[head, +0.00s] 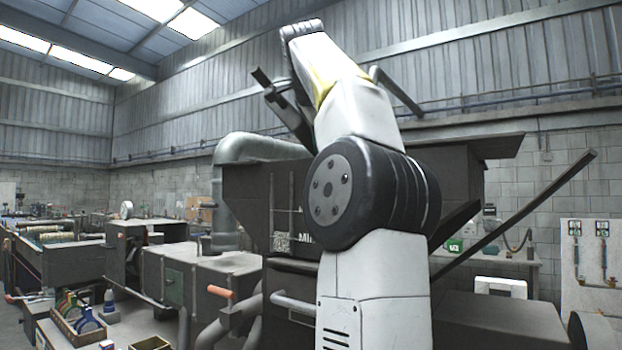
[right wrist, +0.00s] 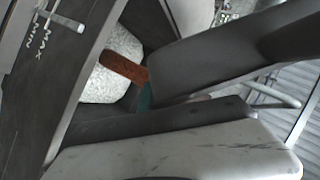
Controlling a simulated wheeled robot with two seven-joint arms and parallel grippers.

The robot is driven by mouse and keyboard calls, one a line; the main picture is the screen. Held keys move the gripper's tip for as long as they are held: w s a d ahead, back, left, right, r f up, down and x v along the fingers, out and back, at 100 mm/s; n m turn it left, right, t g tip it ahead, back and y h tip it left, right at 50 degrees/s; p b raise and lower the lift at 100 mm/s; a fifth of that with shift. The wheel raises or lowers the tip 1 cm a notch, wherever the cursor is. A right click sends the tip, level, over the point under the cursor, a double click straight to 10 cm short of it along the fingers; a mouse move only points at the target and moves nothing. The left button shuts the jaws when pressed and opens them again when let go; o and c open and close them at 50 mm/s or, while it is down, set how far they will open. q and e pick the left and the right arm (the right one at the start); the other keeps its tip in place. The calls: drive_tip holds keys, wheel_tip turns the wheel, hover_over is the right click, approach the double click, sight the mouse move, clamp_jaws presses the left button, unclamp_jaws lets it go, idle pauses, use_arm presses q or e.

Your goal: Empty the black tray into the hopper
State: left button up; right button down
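The hopper (head: 255,195) is a large dark metal bin in the middle of the head view, with flared upper walls and white lettering on its front. My raised right arm stands in front of it and hides much of it. Dark parts at the arm's upper end (head: 287,108) are partly hidden, so I cannot tell gripper from tray. I cannot clearly make out the black tray. My left gripper is not in view.
A grey pipe (head: 224,200) runs beside the hopper. At the lower left are a wooden box of coloured-handled tools (head: 78,318) and a bench machine (head: 200,272). A dark slanted bar (head: 520,210) juts out at the right. A panel (head: 590,262) stands at the far right.

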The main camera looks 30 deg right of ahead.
drive_tip(key=shift+p, duration=0.4)
idle(0.6)
drive_tip(key=shift+s+d+r+m+t+y+p, duration=0.25)
drive_tip(key=shift+d+r+m+t+y+p, duration=0.15)
drive_tip(key=shift+m+t+y+p, duration=0.65)
idle(1.8)
drive_tip(key=shift+s+d+r, duration=0.15)
drive_tip(key=shift+r, duration=0.1)
idle(0.6)
drive_tip(key=shift+s+d+m+y, duration=0.1)
drive_tip(key=shift+d+m+y, duration=0.1)
drive_tip(key=shift+m+y, duration=0.05)
drive_tip(key=shift+d, duration=0.1)
drive_tip(key=shift+s+d+r+m+t+y, duration=0.2)
drive_tip(key=shift+s+d+m+t+y, duration=0.3)
drive_tip(key=shift+m+t, duration=0.15)
drive_tip(key=shift+d, duration=0.1)
drive_tip(key=shift+s+d+r+m+t+y, duration=0.15)
drive_tip(key=shift+s+d+m+t+y, duration=0.15)
drive_tip(key=shift+m+t+y, duration=0.35)
